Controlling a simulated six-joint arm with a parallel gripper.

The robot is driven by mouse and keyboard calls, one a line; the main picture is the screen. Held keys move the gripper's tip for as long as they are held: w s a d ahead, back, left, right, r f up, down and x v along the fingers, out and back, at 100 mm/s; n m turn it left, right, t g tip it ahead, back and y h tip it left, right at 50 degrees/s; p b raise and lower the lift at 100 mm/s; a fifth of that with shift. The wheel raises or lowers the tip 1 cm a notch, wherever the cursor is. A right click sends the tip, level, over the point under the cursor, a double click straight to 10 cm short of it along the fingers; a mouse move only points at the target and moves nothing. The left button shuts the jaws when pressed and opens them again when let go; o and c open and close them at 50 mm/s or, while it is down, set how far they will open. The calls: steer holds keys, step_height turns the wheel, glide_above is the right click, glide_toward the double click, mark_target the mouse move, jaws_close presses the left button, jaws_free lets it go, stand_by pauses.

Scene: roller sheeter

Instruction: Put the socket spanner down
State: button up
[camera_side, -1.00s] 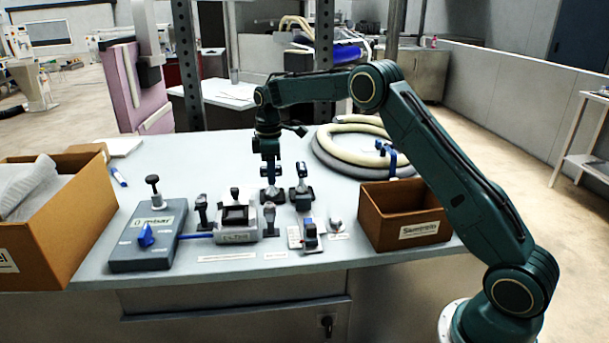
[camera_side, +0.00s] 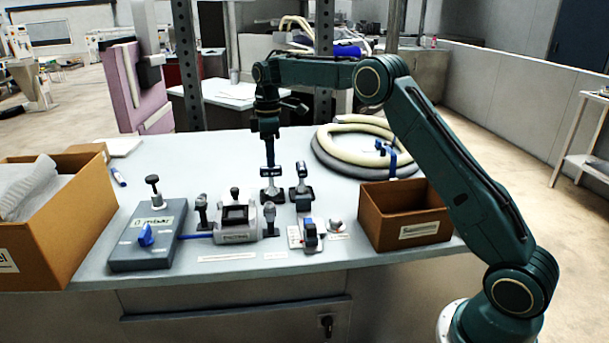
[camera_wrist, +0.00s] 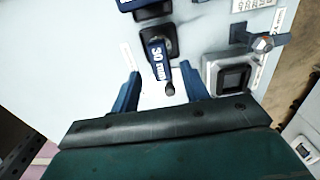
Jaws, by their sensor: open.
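The socket spanner (camera_side: 269,174), a dark tool with a blue label, stands upright in a dark holder (camera_side: 271,196) on the bench. In the wrist view the spanner (camera_wrist: 157,62) shows its label, "30 mm". My gripper (camera_side: 269,161) points down just above it. In the wrist view my gripper (camera_wrist: 160,70) has its two blue fingers apart, one on each side of the spanner's end. I cannot see either finger touching it.
A similar blue-labelled tool (camera_side: 301,174) stands in its own holder close on the right. A grey device (camera_side: 237,221) with a dark window stands in front. A brown bin (camera_side: 403,222) and coiled hoses (camera_side: 323,150) are to the right.

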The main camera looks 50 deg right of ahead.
step_height(320, 180, up, 7)
steer(key=shift+f, duration=0.15)
steer(key=shift+s, duration=0.1)
stand_by(0.8)
steer(key=s+a+r+m+t, duration=0.1)
steer(key=s+a+r+m, duration=0.2)
steer(key=s, duration=0.4)
steer(key=s+a+r+t, duration=0.1)
steer(key=s+a+r, duration=0.1)
steer(key=s+r, duration=0.35)
steer(key=s+a+r+m+t, duration=0.1)
steer(key=s+a+r+m, duration=0.15)
steer(key=s, duration=0.55)
steer(key=s+a+f+m+t, duration=0.1)
steer(key=s+f, duration=0.3)
steer(key=s, duration=0.6)
steer(key=s+a+f+m+t, duration=0.1)
steer(key=s+f, duration=0.4)
steer(key=s, duration=0.5)
steer(key=shift+a+f+m+t, duration=0.25)
steer(key=shift+a+m+t, duration=0.05)
steer(key=shift+a+m, duration=0.45)
